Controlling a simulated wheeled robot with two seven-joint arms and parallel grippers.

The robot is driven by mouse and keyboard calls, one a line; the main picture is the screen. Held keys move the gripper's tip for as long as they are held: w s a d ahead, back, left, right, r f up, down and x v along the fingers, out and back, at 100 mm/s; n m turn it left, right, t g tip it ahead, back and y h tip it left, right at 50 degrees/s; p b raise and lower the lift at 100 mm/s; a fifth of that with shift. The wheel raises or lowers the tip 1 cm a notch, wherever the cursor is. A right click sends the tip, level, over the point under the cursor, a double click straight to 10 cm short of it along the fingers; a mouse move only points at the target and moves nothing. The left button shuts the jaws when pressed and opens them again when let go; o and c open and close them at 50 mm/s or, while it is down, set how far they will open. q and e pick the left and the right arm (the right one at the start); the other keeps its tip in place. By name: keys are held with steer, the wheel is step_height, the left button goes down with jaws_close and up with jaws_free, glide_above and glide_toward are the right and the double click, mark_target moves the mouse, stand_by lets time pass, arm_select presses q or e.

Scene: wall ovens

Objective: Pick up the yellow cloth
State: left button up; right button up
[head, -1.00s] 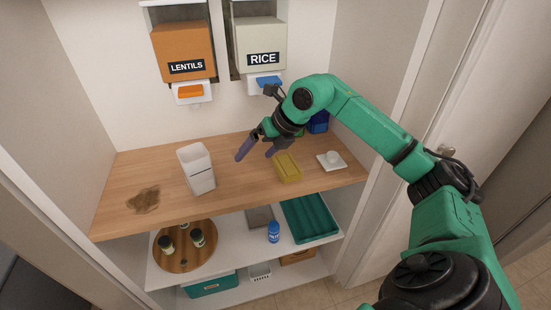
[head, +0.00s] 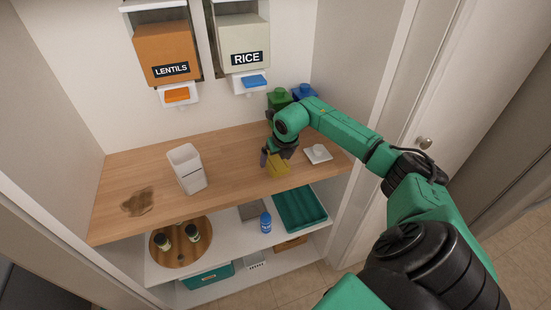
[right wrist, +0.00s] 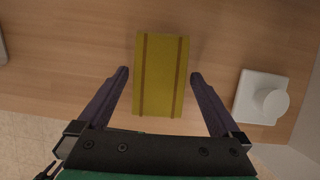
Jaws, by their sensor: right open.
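The yellow cloth (head: 277,167) is a folded rectangle lying on the wooden counter, partly hidden by my right gripper in the head view. In the right wrist view the cloth (right wrist: 161,74) shows two brown stripes along its length. My right gripper (head: 268,158) is just above the cloth. In the right wrist view its two purple fingers (right wrist: 160,73) are open, one on each side of the cloth, with gaps between them and its edges. I cannot tell the height of the fingertips over the counter.
A white bin (head: 187,169) stands to the left, beside a brown stain (head: 137,202). Green (head: 279,98) and blue (head: 304,91) containers stand behind. Lentil (head: 166,55) and rice (head: 242,45) dispensers hang above.

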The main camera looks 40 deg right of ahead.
steer(key=shift+f+b, duration=0.3)
steer(key=shift+b, duration=0.1)
stand_by(0.5)
steer(key=c, duration=1.2)
steer(key=shift+r+p, duration=0.35)
steer(key=shift+r, duration=0.2)
step_height(320, 180, up, 9)
steer(key=b, duration=0.2)
step_height(320, 180, up, 11)
glide_above(276, 160)
steer(key=shift+s+f, duration=0.15)
steer(key=shift+f, duration=0.05)
